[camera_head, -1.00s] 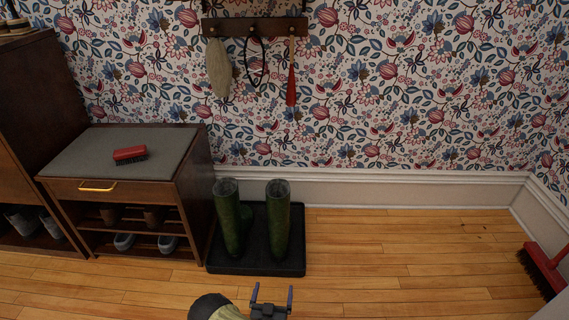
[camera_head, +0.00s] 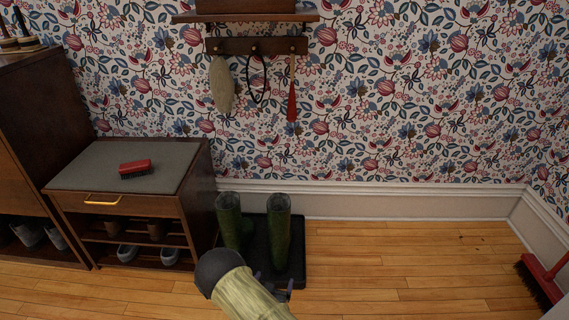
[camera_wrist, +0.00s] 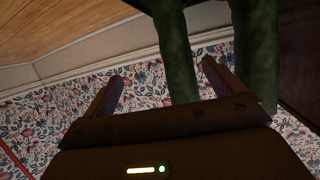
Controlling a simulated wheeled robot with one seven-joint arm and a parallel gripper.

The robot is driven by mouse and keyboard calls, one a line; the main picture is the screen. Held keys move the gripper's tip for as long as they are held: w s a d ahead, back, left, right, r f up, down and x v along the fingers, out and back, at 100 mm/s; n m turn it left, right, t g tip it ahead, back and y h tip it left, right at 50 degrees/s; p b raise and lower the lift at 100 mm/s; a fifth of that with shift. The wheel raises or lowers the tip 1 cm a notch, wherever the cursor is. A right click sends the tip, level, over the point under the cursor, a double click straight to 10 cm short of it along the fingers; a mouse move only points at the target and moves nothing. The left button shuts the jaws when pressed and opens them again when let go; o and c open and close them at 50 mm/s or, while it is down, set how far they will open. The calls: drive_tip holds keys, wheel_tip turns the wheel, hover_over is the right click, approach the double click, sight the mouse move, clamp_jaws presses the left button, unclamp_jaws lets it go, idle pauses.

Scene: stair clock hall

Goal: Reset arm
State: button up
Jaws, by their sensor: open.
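My gripper (camera_wrist: 163,88) shows in the wrist view with its two fingers spread apart and nothing between them held. The green boots (camera_wrist: 174,45) appear upside down beyond the fingers there. In the head view my gripper (camera_head: 272,284) is mostly hidden behind my own arm, low in the picture in front of the boot tray (camera_head: 297,262). The pair of green boots (camera_head: 278,232) stands upright on that black tray. I cannot tell the exact gap between my gripper and the boots.
A shoe bench (camera_head: 185,209) with a red brush (camera_head: 135,168) on its grey top stands left of the tray. A wall rack (camera_head: 230,46) holds hanging items. A red broom (camera_head: 541,277) is at the far right. Wooden floor (camera_head: 420,260) is clear between.

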drive_tip(key=s+d+r+g+y+p, duration=0.1)
drive_tip(key=d+r+g+p, duration=0.25)
drive_tip(key=r, duration=0.95)
drive_tip(key=d+r+g+y+p, duration=0.2)
drive_tip(key=d+r+g+p, duration=0.15)
drive_tip(key=r, duration=0.85)
drive_tip(key=s+d+r+n+g+p, duration=0.1)
drive_tip(key=s+d+r+g+p, duration=0.15)
drive_tip(key=s+d+r, duration=0.55)
drive_tip(key=s+d+r+n+g+p, duration=0.2)
drive_tip(key=s+d+r+p, duration=0.15)
drive_tip(key=s+r, duration=0.85)
drive_tip(key=w+p+v, duration=0.3)
drive_tip(key=p+v, duration=1.5)
drive_tip(key=w+r+p+v, duration=0.1)
drive_tip(key=w+p+v, duration=0.3)
drive_tip(key=p+v, duration=1.4)
drive_tip(key=shift+w+d+r+p, duration=0.25)
drive_tip(key=shift+d+r+p, duration=0.15)
drive_tip(key=shift+p, duration=0.4)
